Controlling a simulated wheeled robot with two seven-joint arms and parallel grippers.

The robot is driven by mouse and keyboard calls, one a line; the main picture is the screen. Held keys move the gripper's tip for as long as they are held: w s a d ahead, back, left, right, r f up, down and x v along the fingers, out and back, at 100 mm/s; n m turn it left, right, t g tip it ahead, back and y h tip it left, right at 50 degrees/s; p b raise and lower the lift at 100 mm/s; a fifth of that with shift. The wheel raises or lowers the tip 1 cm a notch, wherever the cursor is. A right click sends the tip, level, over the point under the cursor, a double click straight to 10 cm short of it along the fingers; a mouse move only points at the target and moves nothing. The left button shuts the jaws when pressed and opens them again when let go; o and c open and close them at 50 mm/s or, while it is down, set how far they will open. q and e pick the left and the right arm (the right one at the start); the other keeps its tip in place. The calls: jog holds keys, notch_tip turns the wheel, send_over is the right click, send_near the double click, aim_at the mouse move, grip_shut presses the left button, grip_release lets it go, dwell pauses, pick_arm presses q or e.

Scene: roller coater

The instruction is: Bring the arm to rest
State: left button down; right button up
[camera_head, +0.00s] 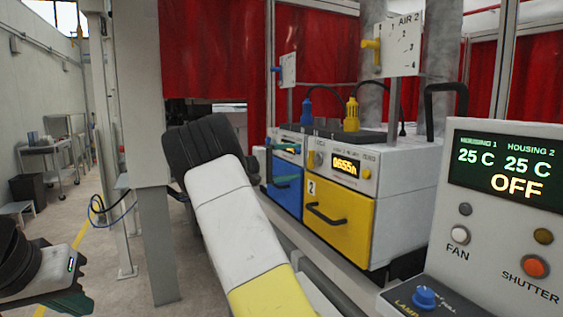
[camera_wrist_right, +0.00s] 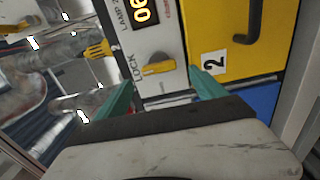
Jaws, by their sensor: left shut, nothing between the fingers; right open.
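In the head view my right arm (camera_head: 235,220) reaches up and forward from the bottom middle. Its black wrist is beside the grey post, left of the drawer units. In the right wrist view my right gripper (camera_wrist_right: 161,78) is open, with its two green fingers apart. The yellow lock knob (camera_wrist_right: 158,68) shows between and beyond them; whether they touch it I cannot tell. In the head view my left gripper (camera_head: 62,301) is at the lower left corner, partly cut off by the frame. It is shut and empty.
The yellow drawer (camera_head: 340,228) and blue drawer (camera_head: 287,190) are closed, right of my right arm. A control panel (camera_head: 500,215) reading OFF stands at the right. The grey post (camera_head: 147,130) stands close left of the arm. The floor further left is open.

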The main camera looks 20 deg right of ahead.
jog(key=shift+a, duration=0.6)
jog(key=s+d+f+y, duration=0.2)
jog(key=s+f+y, duration=0.8)
jog(key=s, duration=0.4)
jog(key=s+a+t+y, duration=0.4)
jog(key=s+a+y, duration=0.6)
jog(key=s+a, duration=1.1)
jog(key=shift+s+a+t, duration=0.2)
jog(key=shift+a+t, duration=0.1)
jog(key=shift+a, duration=0.35)
jog(key=shift+r, duration=0.1)
